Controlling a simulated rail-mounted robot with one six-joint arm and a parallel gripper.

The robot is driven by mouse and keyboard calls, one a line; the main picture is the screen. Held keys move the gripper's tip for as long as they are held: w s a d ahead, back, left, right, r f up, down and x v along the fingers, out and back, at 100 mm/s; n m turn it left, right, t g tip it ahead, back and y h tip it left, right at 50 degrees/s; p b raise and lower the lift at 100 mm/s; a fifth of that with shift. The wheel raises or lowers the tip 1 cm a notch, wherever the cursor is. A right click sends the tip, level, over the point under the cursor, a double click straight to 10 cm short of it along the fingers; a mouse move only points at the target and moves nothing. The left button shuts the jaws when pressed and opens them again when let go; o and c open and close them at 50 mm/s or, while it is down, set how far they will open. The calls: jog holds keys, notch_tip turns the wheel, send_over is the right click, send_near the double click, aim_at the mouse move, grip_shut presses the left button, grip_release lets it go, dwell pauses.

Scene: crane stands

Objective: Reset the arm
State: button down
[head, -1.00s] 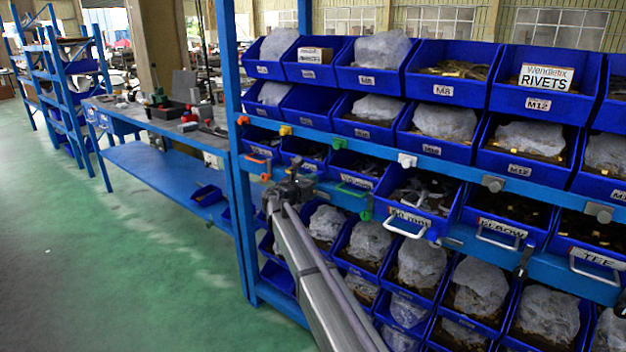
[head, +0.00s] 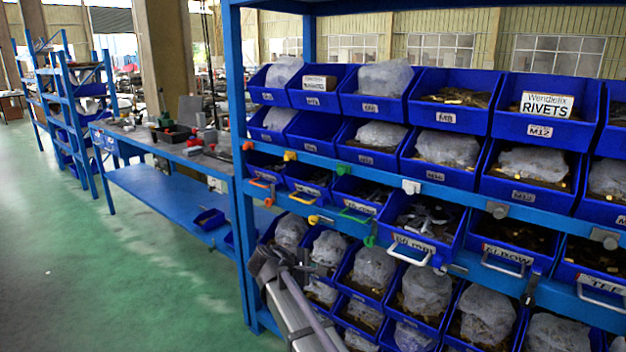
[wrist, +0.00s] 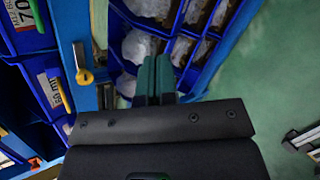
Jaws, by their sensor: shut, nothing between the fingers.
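My gripper (wrist: 155,75) shows in the wrist view with its two dark green fingers together and nothing between them. Behind the fingertips are blue bins (wrist: 185,50) holding clear bags; I see no contact with them. In the head view my grey arm rises from the bottom edge, in front of the lower left of the bin rack (head: 236,130). The fingers cannot be made out in the head view.
Drawer bins with coloured handles, such as a white one (head: 411,253), line the rack's middle. A yellow knob (wrist: 84,76) is left of the fingers in the wrist view. A blue workbench (head: 165,195) stands left of the rack. The green floor (head: 90,270) is open.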

jog(key=s+d+f+m+g+y, duration=0.3)
jog(key=s+d+m, duration=0.25)
jog(key=s, duration=0.35)
jog(key=s+d+f+m+g+y, duration=0.25)
jog(key=s+d+m, duration=0.35)
jog(key=s, duration=0.4)
jog(key=s+d+f+m+g+y, duration=0.2)
jog(key=s+d+m+y, duration=0.15)
jog(key=s+d, duration=0.45)
notch_tip(320, 180, up, 18)
jog(key=p, duration=1.8)
jog(key=shift+s+a+r+h+p, duration=0.2)
jog(key=shift+a+h+p, duration=0.1)
jog(key=shift+a+p, duration=0.1)
jog(key=c, duration=1.9)
grip_release()
